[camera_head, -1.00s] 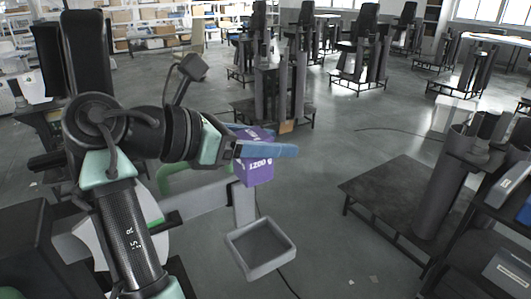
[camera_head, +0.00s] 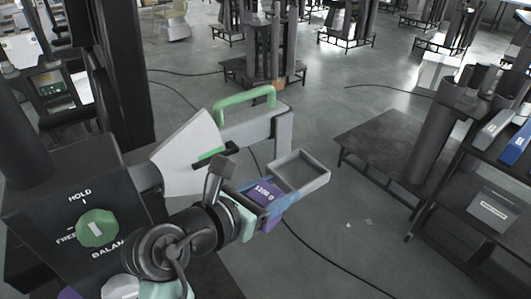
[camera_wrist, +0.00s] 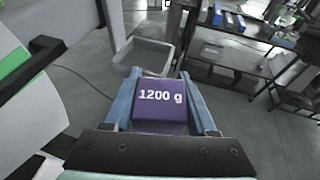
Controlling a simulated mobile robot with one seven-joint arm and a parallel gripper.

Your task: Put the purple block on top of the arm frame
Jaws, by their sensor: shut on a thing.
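The purple block (camera_head: 262,192), marked 1200 g, is held between the blue fingers of my gripper (camera_head: 272,205). In the wrist view the block (camera_wrist: 160,102) sits between both fingers of my gripper (camera_wrist: 165,98). The arm frame (camera_head: 283,132) is a pale grey arm with a green handle (camera_head: 246,99) and a shallow square tray (camera_head: 318,182) at its end. The block is close to the tray, on its near left side in the head view. In the wrist view the tray (camera_wrist: 128,62) lies beyond the block, up and to the left.
A black box with a green knob (camera_head: 97,228) stands at the left. A low dark platform (camera_head: 385,140) and a shelf with boxes (camera_head: 494,208) are at the right. Cables lie on the floor. The floor between tray and platform is clear.

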